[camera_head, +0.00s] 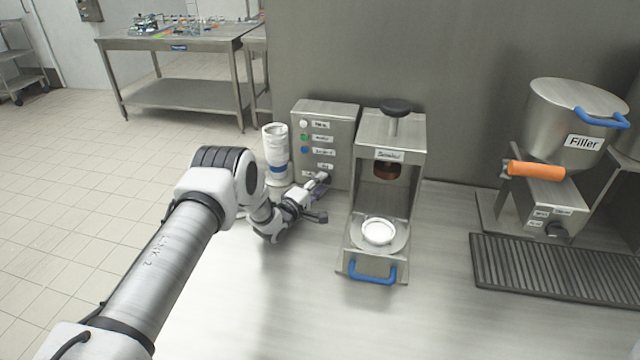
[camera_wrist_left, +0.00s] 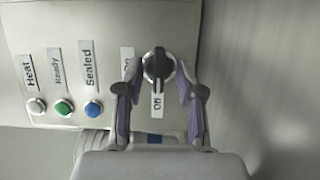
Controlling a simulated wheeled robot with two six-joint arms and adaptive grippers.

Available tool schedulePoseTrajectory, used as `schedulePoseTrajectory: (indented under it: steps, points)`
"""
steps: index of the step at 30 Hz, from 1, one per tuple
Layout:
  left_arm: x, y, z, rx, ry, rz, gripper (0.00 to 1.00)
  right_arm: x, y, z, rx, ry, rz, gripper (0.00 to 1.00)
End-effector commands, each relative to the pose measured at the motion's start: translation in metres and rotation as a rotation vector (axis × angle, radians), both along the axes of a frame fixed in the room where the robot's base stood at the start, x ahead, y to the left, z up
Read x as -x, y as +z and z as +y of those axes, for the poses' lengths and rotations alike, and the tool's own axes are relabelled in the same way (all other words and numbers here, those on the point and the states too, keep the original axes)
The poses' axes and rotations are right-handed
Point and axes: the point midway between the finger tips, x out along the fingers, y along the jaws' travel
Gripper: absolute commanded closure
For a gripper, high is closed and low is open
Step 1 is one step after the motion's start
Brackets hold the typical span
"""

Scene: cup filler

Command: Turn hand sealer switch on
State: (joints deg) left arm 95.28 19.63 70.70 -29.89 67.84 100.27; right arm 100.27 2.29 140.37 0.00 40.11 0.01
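The hand sealer control box (camera_head: 343,120) stands against the back wall, left of the sealer press (camera_head: 390,128). My left gripper (camera_head: 316,199) is at the lower front of the box. In the wrist view its open fingers (camera_wrist_left: 158,80) stand on either side of the switch, with a gap showing on both sides. My right gripper is out of view.
White, green and blue indicators (camera_wrist_left: 63,107) sit beside the switch. A stack of white cups (camera_head: 276,150) stands left of the box, close to my arm. A white cup (camera_head: 378,231) sits in the sealer. The filler (camera_head: 572,120) and a drip grate (camera_head: 560,270) are at right.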

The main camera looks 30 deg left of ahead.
Motion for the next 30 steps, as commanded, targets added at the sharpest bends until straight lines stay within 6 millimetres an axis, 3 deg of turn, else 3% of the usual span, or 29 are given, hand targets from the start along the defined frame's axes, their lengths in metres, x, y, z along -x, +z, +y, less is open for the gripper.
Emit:
schedulePoseTrajectory:
  steps: [6, 7, 10, 22, 30]
  points:
    - [-0.0015, -0.0003, -0.0004, 0.0, 0.0, 0.0, 0.62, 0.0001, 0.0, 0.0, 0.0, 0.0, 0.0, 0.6]
    - [-0.0015, -0.0003, -0.0004, 0.0, 0.0, 0.0, 0.66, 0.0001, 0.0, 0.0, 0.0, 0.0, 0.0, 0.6]
    - [-0.0014, -0.0003, -0.0004, 0.0, 0.0, 0.0, 1.0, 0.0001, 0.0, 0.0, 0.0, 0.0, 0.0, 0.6]
    - [-0.0014, 0.0001, -0.0003, -0.018, 0.0, 0.005, 1.0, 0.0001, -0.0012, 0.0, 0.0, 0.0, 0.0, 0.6]
    - [-0.0015, 0.0007, -0.0002, -0.134, 0.0, 0.035, 1.0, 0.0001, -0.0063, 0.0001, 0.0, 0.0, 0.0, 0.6]
